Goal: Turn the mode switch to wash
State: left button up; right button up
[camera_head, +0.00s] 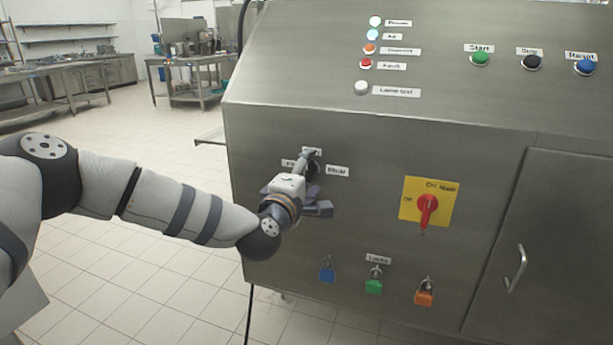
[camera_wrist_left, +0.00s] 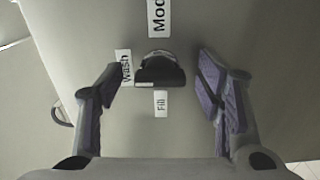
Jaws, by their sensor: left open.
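The mode switch is a dark knob (camera_wrist_left: 160,70) on the steel front panel. In the left wrist view a "Wash" label (camera_wrist_left: 125,68) is at its left, a "Fill" label (camera_wrist_left: 160,103) below and a "Mode" label (camera_wrist_left: 158,17) above. In the head view the switch (camera_head: 315,166) is partly hidden behind my left gripper (camera_head: 311,184). That gripper is open in front of the panel, one finger on each side of the knob with gaps between. I cannot tell clearly which label the knob points to. My right gripper is not in view.
On the panel, a red main switch on a yellow plate (camera_head: 428,202) is to the right. Several padlocks hang below, including a green one (camera_head: 374,286). Lamps and buttons, including a green start button (camera_head: 480,58), are on the sloped top. A cabinet door handle (camera_head: 517,268) sticks out at right.

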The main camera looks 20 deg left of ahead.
pick_arm(q)
jog(key=s, duration=1.2)
jog(key=shift+a, duration=0.2)
